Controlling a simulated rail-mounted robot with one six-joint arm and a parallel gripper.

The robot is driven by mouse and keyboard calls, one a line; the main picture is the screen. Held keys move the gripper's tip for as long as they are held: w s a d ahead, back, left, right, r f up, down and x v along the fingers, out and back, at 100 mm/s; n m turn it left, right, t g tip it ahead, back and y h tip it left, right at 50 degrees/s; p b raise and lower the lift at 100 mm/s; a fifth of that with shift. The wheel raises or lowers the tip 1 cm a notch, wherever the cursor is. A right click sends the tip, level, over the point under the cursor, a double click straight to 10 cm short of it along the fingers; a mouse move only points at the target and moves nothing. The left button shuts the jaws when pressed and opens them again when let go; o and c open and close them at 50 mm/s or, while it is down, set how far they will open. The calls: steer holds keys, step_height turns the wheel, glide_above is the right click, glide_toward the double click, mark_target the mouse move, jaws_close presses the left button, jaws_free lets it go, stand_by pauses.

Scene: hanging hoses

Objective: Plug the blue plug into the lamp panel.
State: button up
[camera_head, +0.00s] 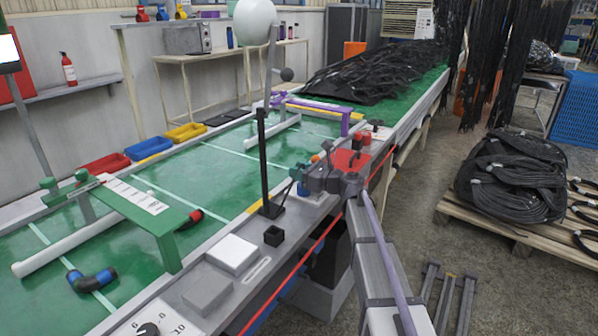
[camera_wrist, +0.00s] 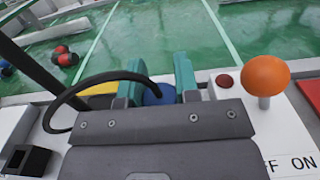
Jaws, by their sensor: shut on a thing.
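My gripper (camera_head: 318,178) is low over the bench's near rail in the head view. In the wrist view its two teal fingers (camera_wrist: 158,80) are closed on the blue plug (camera_wrist: 158,94), of which only a rounded blue part shows between them. A black cable (camera_wrist: 76,90) arcs left from beside the fingers. The grey wrist plate hides the plug's lower end, so I cannot tell whether it touches anything. Right of the fingers is a white panel (camera_wrist: 290,132) marked OFF and ON, with an orange-knobbed lever (camera_wrist: 265,76) and a dark red button or lamp (camera_wrist: 226,81).
A black upright post (camera_head: 263,165) stands left of my gripper. A small black open box (camera_head: 273,236) and a white block (camera_head: 232,254) lie along the near rail. A green bridge (camera_head: 150,208) stands on the green bench. A red plate (camera_head: 350,160) lies just right of my gripper.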

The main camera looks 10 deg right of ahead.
steer(key=shift+f+b, duration=0.5)
steer(key=shift+f, duration=0.15)
steer(key=o, duration=1)
steer(key=v, duration=1.1)
steer(key=shift+a+r, duration=0.1)
